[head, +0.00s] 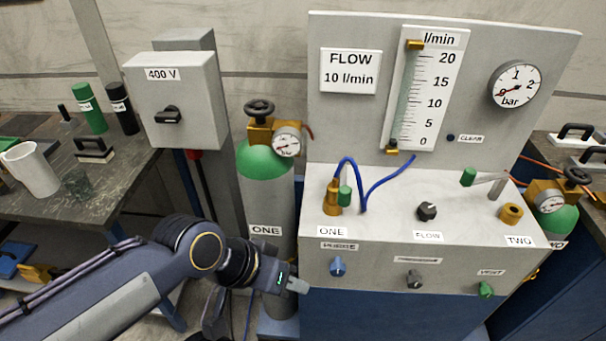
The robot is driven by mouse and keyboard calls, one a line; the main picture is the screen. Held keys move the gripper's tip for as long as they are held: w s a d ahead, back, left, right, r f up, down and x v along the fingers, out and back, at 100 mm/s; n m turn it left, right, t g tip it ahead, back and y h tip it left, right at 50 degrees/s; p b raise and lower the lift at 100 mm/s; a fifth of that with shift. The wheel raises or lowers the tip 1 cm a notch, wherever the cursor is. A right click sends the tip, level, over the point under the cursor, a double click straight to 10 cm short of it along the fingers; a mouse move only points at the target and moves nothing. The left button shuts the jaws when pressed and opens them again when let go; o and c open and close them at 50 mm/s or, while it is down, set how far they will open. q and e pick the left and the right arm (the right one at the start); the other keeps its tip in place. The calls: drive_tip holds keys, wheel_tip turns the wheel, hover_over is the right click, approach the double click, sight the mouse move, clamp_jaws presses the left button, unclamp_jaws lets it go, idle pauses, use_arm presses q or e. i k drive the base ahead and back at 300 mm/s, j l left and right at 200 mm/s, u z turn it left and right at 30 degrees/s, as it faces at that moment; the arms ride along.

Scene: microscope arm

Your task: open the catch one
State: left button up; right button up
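The ONE station on the grey bench panel has a brass fitting (332,198) with a blue hose. A green-ended catch (345,196) stands close beside it; whether they touch is hard to tell. At TWO, a similar green-ended lever (468,177) reaches out to the left on a grey arm, apart from its bare brass fitting (511,214). My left gripper (297,286) is at the lower middle, in front of the cylinder ONE and left of the panel's front face, pointing right. Its fingers are small and seen from the side, so their opening is unclear. My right gripper is out of view.
A blue knob (338,266), a grey knob (414,279) and a green knob (486,289) stick out of the front face. A black flow knob (427,211) sits on top. The gas cylinder ONE (265,195) stands left of the panel. A cluttered dark table (120,165) is at left.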

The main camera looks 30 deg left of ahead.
sight(343, 196)
drive_tip(key=u, duration=0.85)
drive_tip(key=i+j+z, duration=0.5)
drive_tip(key=i+j, duration=0.05)
